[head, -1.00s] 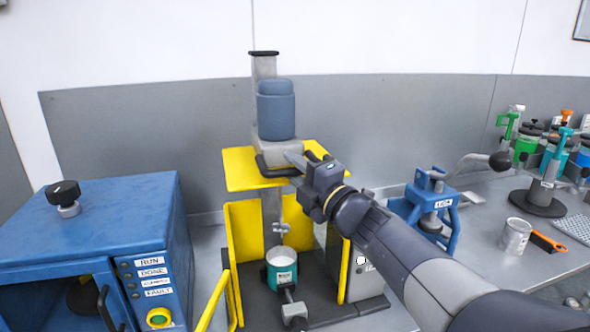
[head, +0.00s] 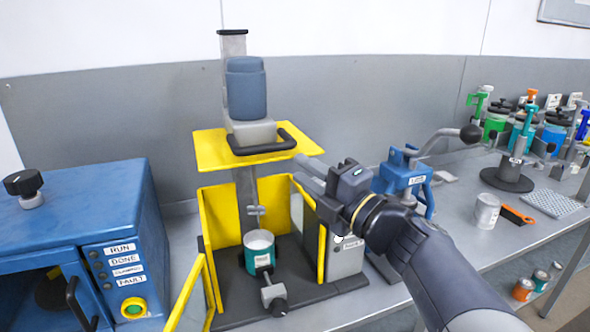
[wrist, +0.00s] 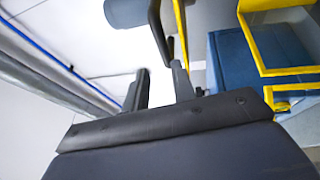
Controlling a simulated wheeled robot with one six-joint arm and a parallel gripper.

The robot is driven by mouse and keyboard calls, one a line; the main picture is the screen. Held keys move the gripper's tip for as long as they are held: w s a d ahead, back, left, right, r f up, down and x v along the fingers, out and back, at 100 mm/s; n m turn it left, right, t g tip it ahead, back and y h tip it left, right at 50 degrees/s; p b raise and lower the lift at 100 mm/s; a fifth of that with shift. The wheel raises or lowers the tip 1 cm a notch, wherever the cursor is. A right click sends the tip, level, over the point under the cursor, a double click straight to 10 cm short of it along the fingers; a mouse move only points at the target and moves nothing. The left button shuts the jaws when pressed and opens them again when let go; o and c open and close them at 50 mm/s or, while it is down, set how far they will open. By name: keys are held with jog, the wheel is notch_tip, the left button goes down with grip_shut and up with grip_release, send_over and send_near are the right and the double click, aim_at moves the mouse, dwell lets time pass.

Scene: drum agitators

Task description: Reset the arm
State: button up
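My gripper (head: 310,176) is in the middle of the head view, just right of the yellow drum agitator's shelf (head: 212,150) and a little below its black handle (head: 268,146). Its two fingers stand apart with nothing between them; in the wrist view the gap between the fingertips (wrist: 158,82) shows only background. The agitator's blue-grey motor (head: 246,90) sits above the shelf. A can with a teal label (head: 258,252) stands upright below, inside the yellow guards.
The blue cabinet (head: 75,210) stands at left. The yellow guard door (head: 192,290) is swung open at the front. A blue press with a lever (head: 400,172) is close behind my wrist.

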aim_at(268, 150)
jog(key=shift+w+a, duration=0.1)
jog(key=p+x, duration=0.2)
jog(key=x, duration=0.7)
jog(key=shift+w+a, duration=0.25)
jog(key=shift+w, duration=0.05)
jog(key=shift+w+a, duration=0.25)
jog(key=shift+w, duration=0.1)
jog(key=shift+f, duration=0.2)
jog(key=shift+s+d, duration=0.1)
